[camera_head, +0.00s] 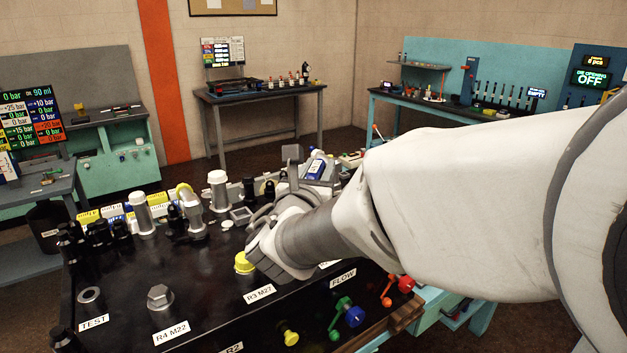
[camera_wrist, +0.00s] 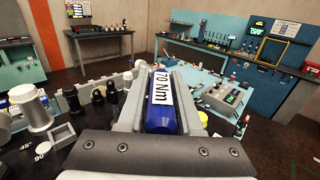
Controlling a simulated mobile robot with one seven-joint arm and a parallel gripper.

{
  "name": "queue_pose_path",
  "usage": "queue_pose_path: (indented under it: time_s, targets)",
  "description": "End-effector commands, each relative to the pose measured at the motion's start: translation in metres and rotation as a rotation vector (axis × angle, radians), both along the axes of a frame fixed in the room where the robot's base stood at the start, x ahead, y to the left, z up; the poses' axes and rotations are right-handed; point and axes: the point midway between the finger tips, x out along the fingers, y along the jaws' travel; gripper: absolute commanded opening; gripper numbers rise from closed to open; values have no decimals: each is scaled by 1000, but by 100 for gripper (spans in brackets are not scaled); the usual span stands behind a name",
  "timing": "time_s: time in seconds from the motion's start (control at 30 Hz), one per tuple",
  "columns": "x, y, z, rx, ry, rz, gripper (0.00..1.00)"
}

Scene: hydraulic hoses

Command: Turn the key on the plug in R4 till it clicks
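The R4 plug (camera_head: 160,297) is a grey hex-headed plug standing in the black bench top behind the label "R4 M22", at the lower left of the head view. My gripper (camera_head: 308,163) is up and to the right of it, well apart from it. Its fingers are shut on a blue key (camera_wrist: 160,117) with a white "70 Nm" label, seen between them in the wrist view. The key's blue body (camera_head: 317,168) also shows in the head view. The key's working end is hidden. The R4 plug does not show in the wrist view.
A yellow cap (camera_head: 244,263) sits at R3, beside my arm. A dark ring (camera_head: 89,295) lies by TEST. Grey and black fittings (camera_head: 143,215) stand along the bench's back. Bench space around R4 is clear. Coloured valve handles (camera_head: 343,315) stand at the front.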

Motion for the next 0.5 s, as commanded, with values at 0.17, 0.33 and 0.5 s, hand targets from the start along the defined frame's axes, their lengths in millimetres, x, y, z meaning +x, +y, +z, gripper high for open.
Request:
queue_pose_path:
  time_s: [0.17, 0.33, 0.5]
  targets:
    - [0, 0, 0, 0, 0, 0, 0]
    - [0, 0, 0, 0, 0, 0, 0]
    - [0, 0, 1, 1, -2, 0, 0]
